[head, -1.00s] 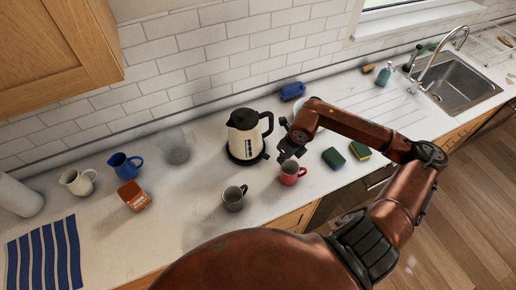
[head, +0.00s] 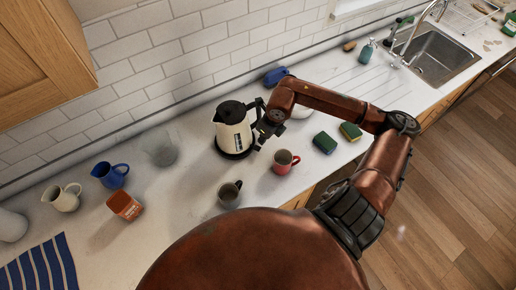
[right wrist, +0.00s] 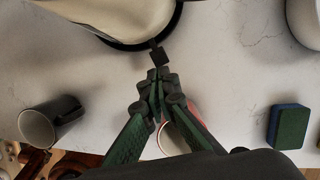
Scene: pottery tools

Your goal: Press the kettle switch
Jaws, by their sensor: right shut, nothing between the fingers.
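The cream kettle with black lid, handle and base (head: 233,134) stands upright on the worktop. In the right wrist view its cream body (right wrist: 125,20) fills the top. A small dark switch tab (right wrist: 159,56) sticks out from the kettle's base towards my right gripper. My right gripper (right wrist: 155,77) is shut and empty, its fingertips pointing at the tab. They look very close to it; I cannot tell whether they touch. In the head view the right gripper (head: 262,143) is just right of the kettle, and the tab is not clear there. My left gripper is out of view.
A red mug (head: 284,162) stands close beside my right gripper. A dark mug (head: 230,194) is in front of the kettle. Two sponges (head: 325,142) (head: 350,131) lie to the right.

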